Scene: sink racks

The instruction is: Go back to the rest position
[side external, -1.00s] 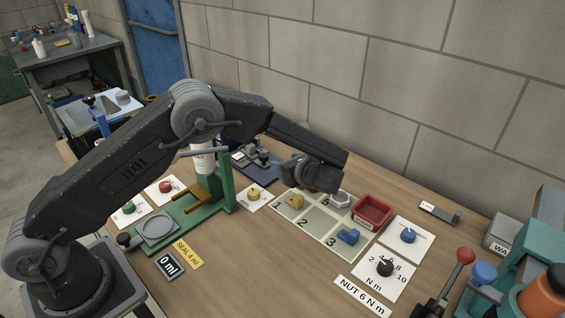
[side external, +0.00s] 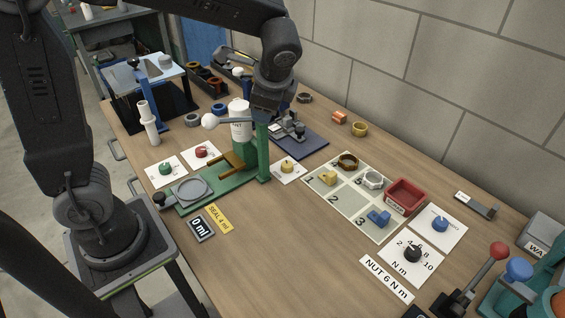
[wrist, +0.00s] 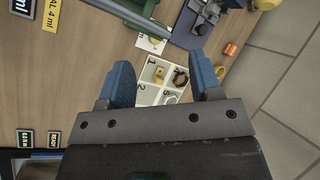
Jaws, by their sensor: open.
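My gripper (wrist: 163,86) shows in the wrist view with its two blue fingers spread wide and nothing between them. In the side view my arm is raised, and its wrist is above the green stand (side external: 263,150); the fingertips are hidden there. The numbered white tray (side external: 349,203) lies below on the table, well apart from the fingers. On it are a yellow block (side external: 327,178), a brown ring (side external: 348,161), a pale hex nut (side external: 373,180) and a blue block (side external: 379,217).
A white bottle (side external: 239,122) stands at the green stand, close to my wrist in the picture. A red bin (side external: 405,196) adjoins the tray. Dial cards, a red-knobbed lever (side external: 499,251) and the wall are to the right.

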